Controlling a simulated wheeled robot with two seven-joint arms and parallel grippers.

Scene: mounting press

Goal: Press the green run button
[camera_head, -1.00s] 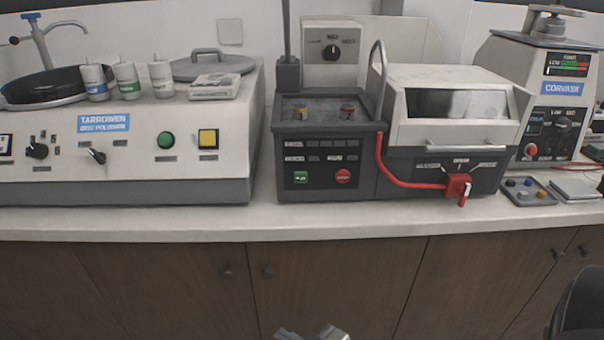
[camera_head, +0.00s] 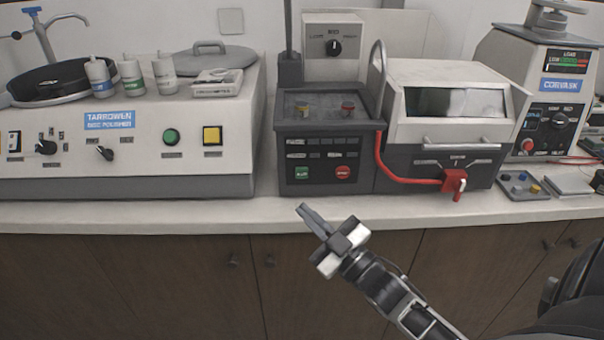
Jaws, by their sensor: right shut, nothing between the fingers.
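The green run button (camera_head: 302,173) is a small square with white lettering, low on the left of the dark control panel of the middle machine (camera_head: 325,160). My right gripper (camera_head: 304,209) is shut and empty. Its fingertips point up and left and appear just below the green button in the picture, apart from it, over the counter's front edge. The distance between them in depth is hard to tell. The green button is fully visible. My left gripper is not in view.
The red lever (camera_head: 455,183) and red hose (camera_head: 405,183) are right of the panel. The polisher (camera_head: 120,170) on the left has a round green button (camera_head: 171,137) and a yellow one. A tray of small parts (camera_head: 524,187) lies right. The counter front (camera_head: 150,214) is clear.

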